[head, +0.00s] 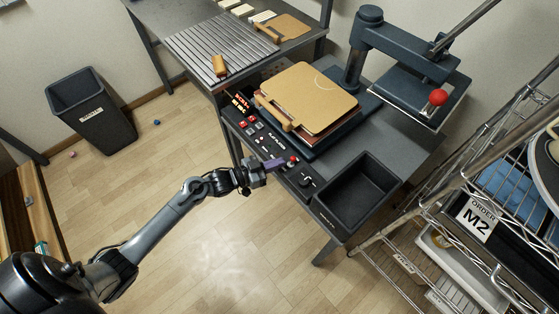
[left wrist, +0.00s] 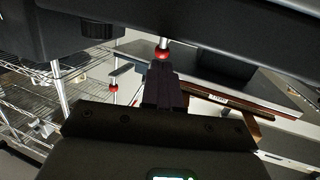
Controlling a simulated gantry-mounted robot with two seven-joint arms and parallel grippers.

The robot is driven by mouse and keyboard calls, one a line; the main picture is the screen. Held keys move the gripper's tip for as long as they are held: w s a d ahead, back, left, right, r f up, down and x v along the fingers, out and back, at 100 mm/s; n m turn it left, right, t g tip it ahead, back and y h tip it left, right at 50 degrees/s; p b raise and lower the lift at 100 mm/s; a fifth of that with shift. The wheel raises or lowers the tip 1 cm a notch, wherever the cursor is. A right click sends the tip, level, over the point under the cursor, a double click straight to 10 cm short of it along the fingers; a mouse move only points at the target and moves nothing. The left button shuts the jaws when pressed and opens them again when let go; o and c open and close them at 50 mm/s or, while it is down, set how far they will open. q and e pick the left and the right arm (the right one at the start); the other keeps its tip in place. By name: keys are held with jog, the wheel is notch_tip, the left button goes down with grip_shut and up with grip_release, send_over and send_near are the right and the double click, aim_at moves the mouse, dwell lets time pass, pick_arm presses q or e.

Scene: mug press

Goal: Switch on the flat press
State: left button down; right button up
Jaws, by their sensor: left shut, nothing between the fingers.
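The flat press (head: 372,75) stands on a dark table, its upper plate swung to the right of the base, with a red ball handle (head: 437,97). A dark control panel (head: 262,140) with red buttons and a lit display runs along the table's front edge. A small red-tipped lever (head: 291,160) stands on it; a red-tipped metal stem (left wrist: 162,53) shows just past the fingertips in the left wrist view. My left gripper (head: 277,165) is shut and empty, beside the lever. I cannot tell whether they touch. My right gripper is not in view.
A tan board (head: 309,97) lies on the press base. A black open tray (head: 358,192) sits right of the panel. A wire rack (head: 440,195) with an "ORDER M2" sign stands at the right. A bin (head: 91,112) stands at the left; the floor beneath my arm is clear.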

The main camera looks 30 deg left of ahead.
pick_arm(q)
jog(key=r+v, duration=0.2)
jog(key=v, duration=1)
jog(key=shift+r+b, duration=0.2)
jog(key=shift+b, duration=0.15)
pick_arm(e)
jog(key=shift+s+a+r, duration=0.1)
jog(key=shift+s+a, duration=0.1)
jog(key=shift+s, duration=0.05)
pick_arm(q)
jog(key=shift+w, duration=0.1)
